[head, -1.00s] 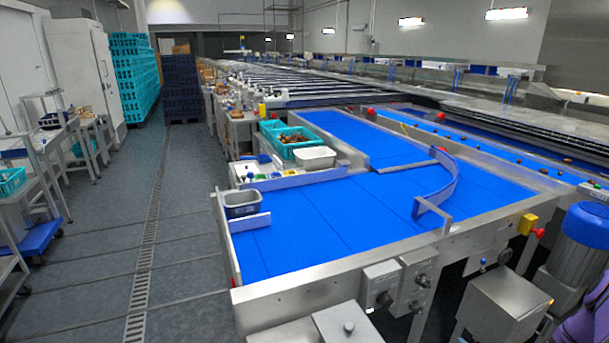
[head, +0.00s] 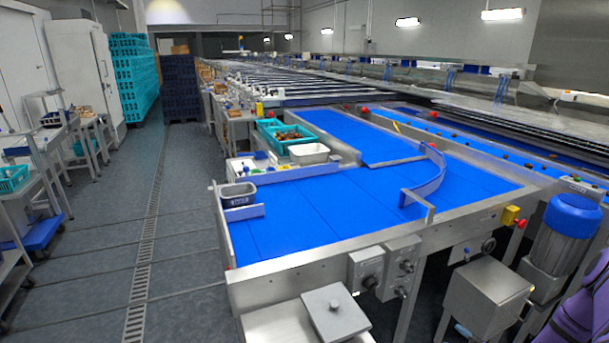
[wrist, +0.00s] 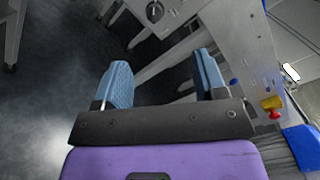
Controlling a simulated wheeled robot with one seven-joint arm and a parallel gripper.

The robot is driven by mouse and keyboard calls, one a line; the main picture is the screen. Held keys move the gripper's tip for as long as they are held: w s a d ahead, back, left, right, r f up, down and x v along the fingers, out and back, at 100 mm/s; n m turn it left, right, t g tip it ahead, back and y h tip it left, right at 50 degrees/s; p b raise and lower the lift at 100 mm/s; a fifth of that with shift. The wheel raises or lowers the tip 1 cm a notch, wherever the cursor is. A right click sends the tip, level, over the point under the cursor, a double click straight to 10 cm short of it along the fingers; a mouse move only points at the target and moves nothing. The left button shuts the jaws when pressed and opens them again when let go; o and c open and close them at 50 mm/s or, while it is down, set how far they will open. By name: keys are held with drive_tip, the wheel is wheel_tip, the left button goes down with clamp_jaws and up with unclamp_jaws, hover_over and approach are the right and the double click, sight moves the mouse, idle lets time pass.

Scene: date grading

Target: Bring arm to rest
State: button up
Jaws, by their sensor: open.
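My gripper (wrist: 163,80) shows in the wrist view with its two blue-padded fingers wide apart and nothing between them. It hangs over the dark floor beside the steel legs of the conveyor frame.
A blue conveyor table (head: 300,232) fills the middle, with a grey bin (head: 238,196) at its left edge. A steel box (head: 483,297) and a blue motor (head: 566,228) stand at the lower right. The floor aisle (head: 110,215) at left is clear.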

drive_tip(key=w+a+r+n+g+y, duration=0.15)
drive_tip(key=a+r+n+g, duration=0.35)
drive_tip(key=r, duration=0.8)
drive_tip(key=a+r+n+g+y, duration=0.2)
drive_tip(key=a+r+n+g, duration=0.25)
drive_tip(key=r, duration=0.85)
drive_tip(key=w+a+r+n+g+y, duration=0.15)
drive_tip(key=a+r+n+g, duration=0.3)
drive_tip(key=r, duration=0.95)
drive_tip(key=s+a+r+n+g+h, duration=0.2)
drive_tip(key=s+a+r+n+h, duration=0.35)
drive_tip(key=s+r, duration=0.85)
drive_tip(key=s+a+r+t+h, duration=0.2)
drive_tip(key=s+r+t+h, duration=0.2)
drive_tip(key=s, duration=1)
wheel_tip(320, 180, up, 5)
drive_tip(key=h, duration=0.3)
drive_tip(key=shift+s+r+t, duration=0.2)
drive_tip(key=shift+s+t, duration=0.05)
drive_tip(key=shift+t, duration=0.15)
